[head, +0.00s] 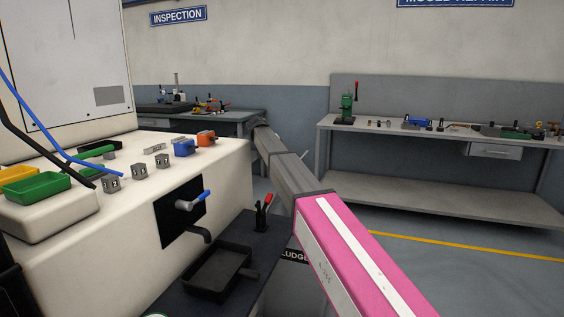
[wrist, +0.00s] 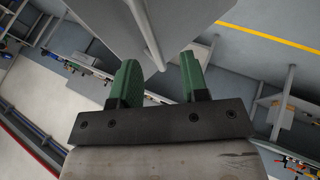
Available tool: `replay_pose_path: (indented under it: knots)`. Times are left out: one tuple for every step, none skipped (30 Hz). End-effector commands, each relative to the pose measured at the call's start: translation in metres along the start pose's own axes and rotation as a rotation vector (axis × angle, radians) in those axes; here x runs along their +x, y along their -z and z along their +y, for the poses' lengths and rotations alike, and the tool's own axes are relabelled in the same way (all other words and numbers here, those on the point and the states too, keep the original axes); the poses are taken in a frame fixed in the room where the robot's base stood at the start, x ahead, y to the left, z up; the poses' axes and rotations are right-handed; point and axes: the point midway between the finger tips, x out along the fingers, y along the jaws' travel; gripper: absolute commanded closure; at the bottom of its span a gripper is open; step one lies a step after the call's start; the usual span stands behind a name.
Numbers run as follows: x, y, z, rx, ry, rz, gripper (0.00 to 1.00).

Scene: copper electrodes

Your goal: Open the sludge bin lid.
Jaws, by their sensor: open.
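My gripper is hidden in the head view, where my arm reaches away toward the back. In the wrist view my gripper (wrist: 161,72) has two green fingers set apart, with nothing seen clamped between them. A grey angular panel (wrist: 190,18) with a pale rod-like edge (wrist: 143,25) lies beyond the fingertips. I cannot tell whether it belongs to the bin or whether the fingers touch it.
A white machine (head: 110,235) stands at left with a blue-handled valve (head: 195,200) and small parts on top. A black tray (head: 218,270) lies below the valve. A workbench (head: 440,133) stands at back right, an inspection table (head: 232,115) behind. Open floor lies at right.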

Motion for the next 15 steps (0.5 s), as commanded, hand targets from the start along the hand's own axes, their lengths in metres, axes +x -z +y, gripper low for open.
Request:
replay_pose_path:
  knots:
    - [-0.012,0.001,-0.001,0.0,0.001,0.001,0.59]
    - [-0.018,0.0,-0.001,0.0,0.001,0.001,0.59]
    - [-0.025,0.0,-0.002,-0.001,0.001,0.002,0.59]
    - [-0.03,0.0,-0.002,-0.001,0.002,0.002,0.59]
    - [-0.035,0.0,-0.002,-0.001,0.001,0.001,0.59]
    - [-0.041,0.0,-0.001,0.0,0.001,0.001,0.59]
    - [-0.045,0.0,-0.002,0.0,0.001,0.001,0.59]
    - [-0.049,0.0,-0.002,0.0,0.002,0.001,0.59]
    - [-0.053,0.0,-0.002,0.0,0.002,0.001,0.59]
    - [-0.056,0.0,-0.002,0.0,0.002,0.001,0.59]
    - [-0.058,0.0,-0.002,0.0,0.002,0.0,0.59]
    - [-0.061,0.0,-0.002,-0.001,0.001,0.0,0.59]
    - [-0.062,0.0,-0.002,-0.001,0.001,0.0,0.59]
    - [-0.063,0.0,-0.002,-0.001,0.001,0.0,0.59]
    - [-0.064,-0.001,-0.002,-0.001,0.001,-0.001,0.59]
